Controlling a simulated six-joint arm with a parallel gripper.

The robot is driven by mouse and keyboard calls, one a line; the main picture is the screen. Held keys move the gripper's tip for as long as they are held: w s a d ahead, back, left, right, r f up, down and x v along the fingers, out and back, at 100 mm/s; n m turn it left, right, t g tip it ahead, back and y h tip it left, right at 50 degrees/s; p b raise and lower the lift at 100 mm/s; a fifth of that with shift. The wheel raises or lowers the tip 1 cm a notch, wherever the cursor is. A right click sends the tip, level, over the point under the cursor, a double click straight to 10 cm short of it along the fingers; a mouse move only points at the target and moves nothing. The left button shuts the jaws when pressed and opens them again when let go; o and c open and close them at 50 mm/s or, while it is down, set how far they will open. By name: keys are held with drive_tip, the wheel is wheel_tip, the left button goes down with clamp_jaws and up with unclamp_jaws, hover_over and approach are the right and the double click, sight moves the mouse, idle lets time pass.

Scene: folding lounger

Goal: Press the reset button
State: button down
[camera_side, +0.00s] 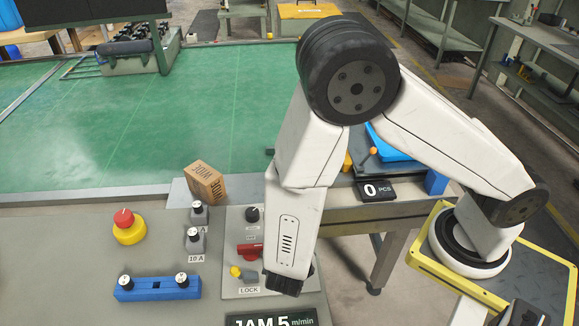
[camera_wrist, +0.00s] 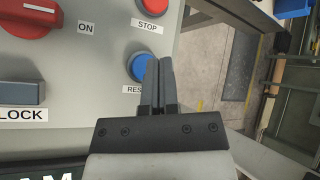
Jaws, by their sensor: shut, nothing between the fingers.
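The blue round reset button (camera_wrist: 140,66) is on the grey control panel in the wrist view, near the panel's right edge. Its label below reads "RES", the rest being hidden by my gripper (camera_wrist: 160,62). My gripper's two fingers are together and empty, and their tips overlap the right side of the button in the picture. I cannot tell whether they touch it. In the side view my gripper (camera_side: 283,284) is low over the panel, and the reset button is hidden behind the arm.
A red stop button (camera_wrist: 153,6) is just above the reset button. A red ON switch (camera_wrist: 28,18) and a grey lock switch (camera_wrist: 20,93) are to the left. A red emergency button (camera_side: 124,218) and a cardboard box (camera_side: 206,183) are farther left in the side view.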

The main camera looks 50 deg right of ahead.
drive_tip(key=shift+f, duration=0.85)
idle(1.4)
drive_tip(key=shift+r, duration=0.85)
drive_tip(key=shift+r, duration=0.15)
drive_tip(key=shift+r, duration=2.4)
